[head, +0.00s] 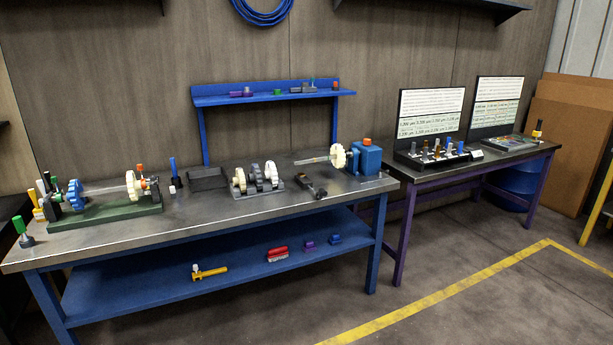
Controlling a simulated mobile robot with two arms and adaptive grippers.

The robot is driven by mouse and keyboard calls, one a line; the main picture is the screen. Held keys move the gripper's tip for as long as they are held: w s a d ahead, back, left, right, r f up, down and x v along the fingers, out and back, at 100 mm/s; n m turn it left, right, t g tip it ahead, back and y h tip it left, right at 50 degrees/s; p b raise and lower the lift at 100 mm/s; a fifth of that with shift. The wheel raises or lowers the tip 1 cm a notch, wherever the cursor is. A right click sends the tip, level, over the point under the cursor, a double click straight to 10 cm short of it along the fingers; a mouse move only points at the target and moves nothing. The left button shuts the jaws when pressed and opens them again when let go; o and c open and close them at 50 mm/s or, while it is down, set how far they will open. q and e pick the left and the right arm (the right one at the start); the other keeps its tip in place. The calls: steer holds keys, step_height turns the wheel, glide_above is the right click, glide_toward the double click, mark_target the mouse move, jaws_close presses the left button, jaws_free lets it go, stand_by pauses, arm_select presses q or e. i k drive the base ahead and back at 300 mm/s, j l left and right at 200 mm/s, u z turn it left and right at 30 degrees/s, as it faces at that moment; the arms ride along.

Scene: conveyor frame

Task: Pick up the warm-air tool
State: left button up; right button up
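I cannot tell for certain which thing is the warm-air tool. A yellow tool with a pale end (209,272) lies on the blue lower shelf of the near bench. A small dark tool with a brownish part (311,187) lies on the bench top, right of the grey gear stand. Neither of my grippers is in view.
The near bench (205,215) carries a green-based shaft fixture (105,212), a grey gear stand (258,180) and a blue block fixture (366,158). A purple-legged table (455,166) with two text panels stands right. The floor in front is open, with yellow lines.

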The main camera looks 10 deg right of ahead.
mark_target(535, 133)
steer(key=i+z, duration=0.35)
steer(key=i, duration=0.2)
steer(key=i+j+z, duration=0.1)
steer(key=i+z, duration=0.25)
steer(key=i, duration=0.2)
steer(key=i+j+z, duration=0.35)
steer(key=i, duration=0.2)
steer(key=i+l+z, duration=0.25)
steer(key=i+z, duration=0.65)
steer(key=i, duration=0.15)
steer(key=i+z, duration=0.45)
steer(key=i+u, duration=0.1)
steer(key=i, duration=0.75)
steer(key=i+l+u, duration=0.1)
steer(key=i, duration=0.8)
steer(key=i+l+u, duration=0.1)
steer(key=i+u, duration=0.25)
steer(key=i, duration=0.2)
steer(key=i+l+u, duration=0.2)
steer(key=i+u, duration=0.15)
steer(key=i, duration=0.2)
